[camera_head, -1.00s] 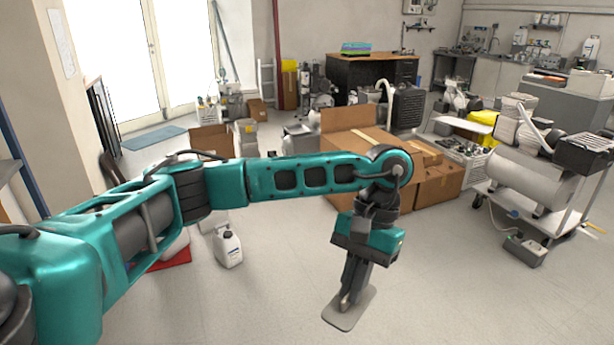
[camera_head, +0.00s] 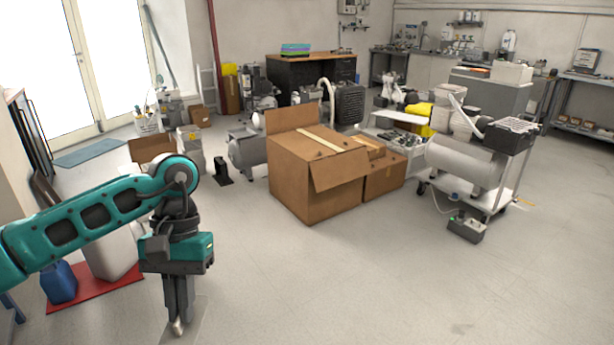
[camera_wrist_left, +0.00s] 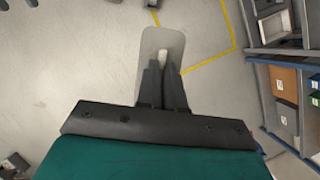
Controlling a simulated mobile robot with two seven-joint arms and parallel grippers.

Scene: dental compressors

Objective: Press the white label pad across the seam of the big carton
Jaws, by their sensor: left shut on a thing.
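The big carton (camera_head: 300,185) stands on the floor in the middle of the head view, with one flap raised at its back and another hanging at its right front. A pale strip (camera_head: 322,138) runs along its top. My left gripper (camera_head: 178,326) points down at the lower left of the head view, well apart from the carton. It is shut on the label pad (camera_head: 198,316), a thin rounded plate that almost blends with the floor. In the left wrist view the pad (camera_wrist_left: 149,45) lies beyond the fingertips (camera_wrist_left: 163,60), which meet at its small pale grip. My right gripper is out of view.
A smaller carton (camera_head: 384,178) stands against the big one's right side. A trolley with a compressor (camera_head: 465,165) is farther right. A red mat (camera_head: 100,290) with a blue canister (camera_head: 59,283) lies at left. The floor before the big carton is clear.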

